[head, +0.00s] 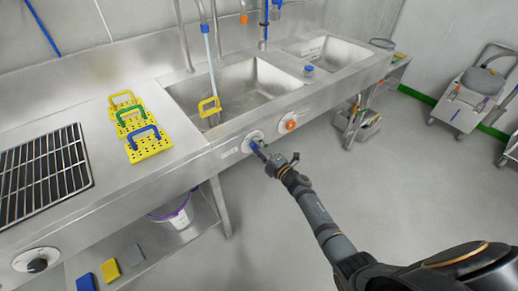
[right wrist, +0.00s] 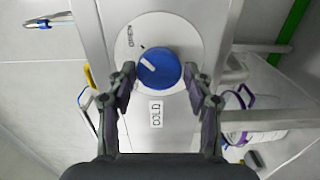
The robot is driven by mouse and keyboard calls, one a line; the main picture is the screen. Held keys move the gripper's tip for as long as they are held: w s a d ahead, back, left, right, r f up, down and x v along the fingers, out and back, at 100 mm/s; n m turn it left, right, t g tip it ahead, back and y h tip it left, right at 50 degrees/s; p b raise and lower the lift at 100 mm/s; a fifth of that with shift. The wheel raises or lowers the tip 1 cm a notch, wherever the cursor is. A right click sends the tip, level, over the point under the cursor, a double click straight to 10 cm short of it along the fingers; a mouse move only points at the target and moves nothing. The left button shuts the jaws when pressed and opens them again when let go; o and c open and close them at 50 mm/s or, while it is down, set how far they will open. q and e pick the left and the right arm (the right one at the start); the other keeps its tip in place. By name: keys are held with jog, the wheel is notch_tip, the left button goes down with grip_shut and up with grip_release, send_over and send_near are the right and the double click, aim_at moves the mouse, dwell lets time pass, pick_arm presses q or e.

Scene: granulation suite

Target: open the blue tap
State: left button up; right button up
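The blue tap is a round blue knob (right wrist: 159,67) on a white round plate (right wrist: 187,28) on the sink's front panel. It has a pale pointer mark towards its upper left. The plate reads "OPEN" at the upper left, and a "COLD" label (right wrist: 156,111) sits below the knob. In the right wrist view my right gripper (right wrist: 158,84) is open, with one finger on each side of the knob and small gaps visible. My left gripper is not in view.
An orange knob (head: 291,124) sits on the same panel, to the right. Yellow perforated holders with coloured handles (head: 150,146) stand on the counter at the left, beside a black rack (head: 42,168). A bucket (head: 180,215) is on the lower shelf. The floor in front is clear.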

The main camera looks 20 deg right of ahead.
jog(key=shift+o, duration=1.2)
jog(key=shift+s, duration=0.1)
jog(key=v, duration=1.2)
